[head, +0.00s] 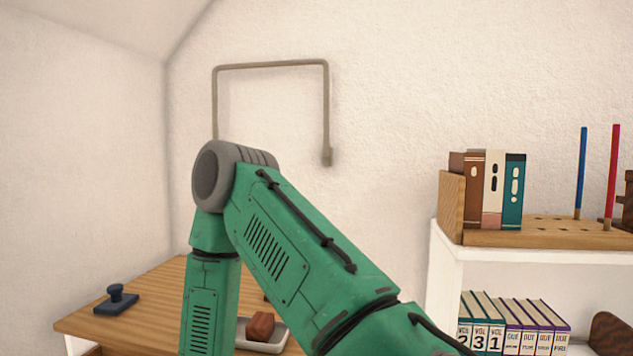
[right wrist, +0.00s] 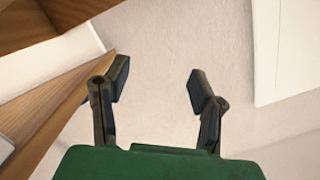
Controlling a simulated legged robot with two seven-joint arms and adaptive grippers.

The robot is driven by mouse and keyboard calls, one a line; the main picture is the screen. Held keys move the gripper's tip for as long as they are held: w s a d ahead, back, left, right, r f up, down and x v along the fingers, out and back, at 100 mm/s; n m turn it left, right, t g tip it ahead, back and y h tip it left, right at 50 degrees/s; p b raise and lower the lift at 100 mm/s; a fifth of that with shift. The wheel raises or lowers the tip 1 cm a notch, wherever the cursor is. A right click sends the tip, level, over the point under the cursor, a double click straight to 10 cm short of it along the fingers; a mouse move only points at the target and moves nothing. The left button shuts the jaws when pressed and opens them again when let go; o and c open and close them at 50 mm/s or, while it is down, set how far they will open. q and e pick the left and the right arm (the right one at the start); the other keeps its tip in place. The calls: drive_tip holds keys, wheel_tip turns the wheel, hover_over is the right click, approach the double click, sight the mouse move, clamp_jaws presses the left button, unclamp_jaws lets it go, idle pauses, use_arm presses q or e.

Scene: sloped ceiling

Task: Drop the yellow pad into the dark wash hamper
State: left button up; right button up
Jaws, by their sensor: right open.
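In the right wrist view my right gripper (right wrist: 158,82) is open, with its two dark fingers spread and nothing between them. A pale surface lies beyond the fingers. In the head view my green right arm comes in from the lower right, bends at a grey elbow and runs down out of the frame, so its gripper does not show there. I see neither the yellow pad nor the dark wash hamper in either view. My left gripper is not in view.
A wooden table (head: 150,297) holds a dark blue stamp-like object (head: 116,300) and a pale tray (head: 277,336) with a reddish-brown block (head: 261,326). A white shelf (head: 443,285) with books and pegs stands at right. A bent pipe (head: 270,65) is on the wall.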

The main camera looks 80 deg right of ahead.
drive_tip(key=s+d, duration=0.1)
drive_tip(key=s, duration=0.6)
drive_tip(key=shift+r, duration=0.35)
drive_tip(key=shift+s, duration=0.1)
